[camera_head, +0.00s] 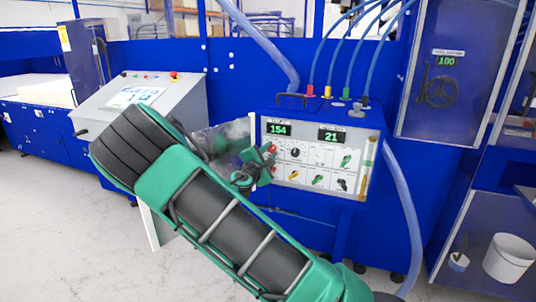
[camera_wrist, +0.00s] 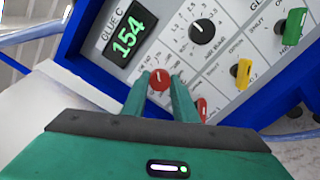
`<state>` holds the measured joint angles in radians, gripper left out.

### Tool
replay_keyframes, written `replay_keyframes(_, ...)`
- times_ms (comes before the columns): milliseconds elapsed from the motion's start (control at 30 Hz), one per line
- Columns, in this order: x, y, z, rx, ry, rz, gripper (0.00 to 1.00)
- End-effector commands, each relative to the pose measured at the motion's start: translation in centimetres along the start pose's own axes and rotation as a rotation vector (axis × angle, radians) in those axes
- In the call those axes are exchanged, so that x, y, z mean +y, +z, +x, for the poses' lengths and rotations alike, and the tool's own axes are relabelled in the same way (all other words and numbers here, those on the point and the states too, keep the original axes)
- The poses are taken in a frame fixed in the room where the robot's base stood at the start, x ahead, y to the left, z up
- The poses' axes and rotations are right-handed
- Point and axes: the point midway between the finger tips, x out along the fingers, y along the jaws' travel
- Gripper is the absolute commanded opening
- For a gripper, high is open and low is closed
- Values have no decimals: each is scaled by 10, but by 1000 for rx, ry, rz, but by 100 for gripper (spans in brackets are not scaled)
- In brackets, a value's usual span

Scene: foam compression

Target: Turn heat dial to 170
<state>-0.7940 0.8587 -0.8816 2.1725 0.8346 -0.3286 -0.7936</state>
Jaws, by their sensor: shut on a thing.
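The heat dial is a small red knob (camera_wrist: 159,79) under the glue display in the wrist view. My gripper (camera_wrist: 160,88) has its two green fingers on either side of this red knob, shut on it. The green glue display (camera_wrist: 128,36) reads 154; it also shows in the head view (camera_head: 278,129). In the head view my gripper (camera_head: 268,160) is at the left side of the panel, and my arm partly hides the area there. The knob's scale is too small to read.
The panel (camera_head: 318,155) also carries a second display (camera_head: 332,136) reading 21, a black knob (camera_wrist: 202,31), a yellow switch (camera_wrist: 242,73) and a green switch (camera_wrist: 293,26). Another red knob (camera_wrist: 202,109) is close beside the right finger. Blue hoses (camera_head: 347,45) rise above the box.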

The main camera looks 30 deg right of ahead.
Motion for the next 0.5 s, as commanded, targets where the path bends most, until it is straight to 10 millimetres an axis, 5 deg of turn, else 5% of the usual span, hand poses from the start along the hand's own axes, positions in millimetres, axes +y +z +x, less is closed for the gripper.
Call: replay_keyframes(500,-1,-2,-1,5,-2,75,4)
